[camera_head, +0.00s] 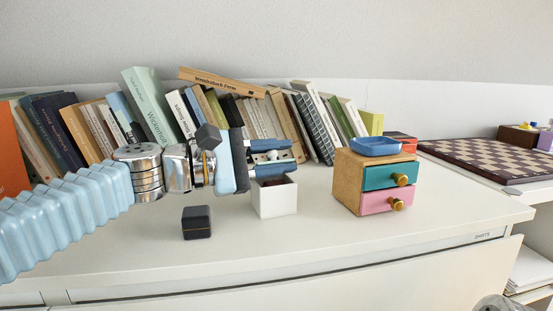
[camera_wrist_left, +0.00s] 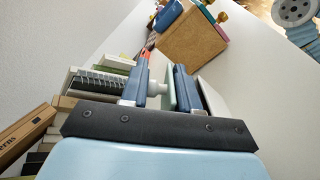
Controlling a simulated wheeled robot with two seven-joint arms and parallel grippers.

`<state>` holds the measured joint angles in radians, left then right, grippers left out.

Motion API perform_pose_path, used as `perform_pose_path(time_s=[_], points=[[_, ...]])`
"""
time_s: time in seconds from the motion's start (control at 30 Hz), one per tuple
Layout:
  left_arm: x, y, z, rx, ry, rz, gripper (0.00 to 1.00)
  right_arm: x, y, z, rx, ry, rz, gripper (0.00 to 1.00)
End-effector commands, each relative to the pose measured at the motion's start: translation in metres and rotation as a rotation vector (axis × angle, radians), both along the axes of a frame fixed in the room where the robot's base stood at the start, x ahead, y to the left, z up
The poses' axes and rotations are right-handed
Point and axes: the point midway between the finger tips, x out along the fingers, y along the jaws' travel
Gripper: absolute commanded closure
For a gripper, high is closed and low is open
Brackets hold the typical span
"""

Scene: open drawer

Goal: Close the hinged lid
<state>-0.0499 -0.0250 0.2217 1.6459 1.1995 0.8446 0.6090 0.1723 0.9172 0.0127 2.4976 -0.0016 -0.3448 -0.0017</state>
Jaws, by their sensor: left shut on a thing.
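A small white box (camera_head: 274,200) stands on the white top, open upward with a dark inside; something reddish shows in it. My left gripper (camera_head: 284,157) is right above and behind the box opening, its two blue fingers pointing right. In the left wrist view, the gripper (camera_wrist_left: 163,78) is closed around a small pale knob (camera_wrist_left: 157,88). The knob seems to belong to the box's lid, a pale panel (camera_wrist_left: 182,90) beside it. The lid is mostly hidden by the fingers in the head view, and its exact angle is unclear.
A small dark box (camera_head: 197,223) stands to the front left. A wooden drawer unit (camera_head: 346,180) with a blue dish (camera_head: 376,146) on top stands to the right. Books (camera_head: 150,103) line the back. A chessboard (camera_head: 490,160) lies far right. The front is clear.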

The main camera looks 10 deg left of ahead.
Motion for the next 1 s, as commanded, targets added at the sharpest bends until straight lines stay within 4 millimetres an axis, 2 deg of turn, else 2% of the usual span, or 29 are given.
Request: perform_pose_path(time_s=[0.13, 0.17, 0.23, 0.57, 0.67, 1.0], points=[[0.0, 0.0, 0.0, 0.0, 0.001, 0.001, 1.0, 0.0, 0.0, 0.0, 0.0, 0.0, 0.0, 0.57], [0.0, 0.0, 0.0, 0.0, 0.001, 0.001, 0.65, 0.0, 0.0, 0.0, 0.0, 0.0, 0.0, 0.57], [0.0, 0.0, 0.0, 0.0, 0.001, 0.001, 0.54, 0.0, 0.0, 0.0, 0.0, 0.0, 0.0, 0.57], [-0.003, 0.006, 0.0, 0.0, 0.001, 0.001, 0.53, 0.0, 0.0, 0.0, 0.0, 0.0, 0.0, 0.57], [-0.009, 0.021, 0.0, -0.001, 0.001, 0.004, 0.53, 0.0, 0.0, 0.0, 0.0, 0.0, 0.0, 0.57], [-0.045, 0.094, 0.0, -0.001, 0.001, 0.005, 0.53, 0.0, 0.0, 0.002, 0.0, 0.001, 0.0, 0.57]])
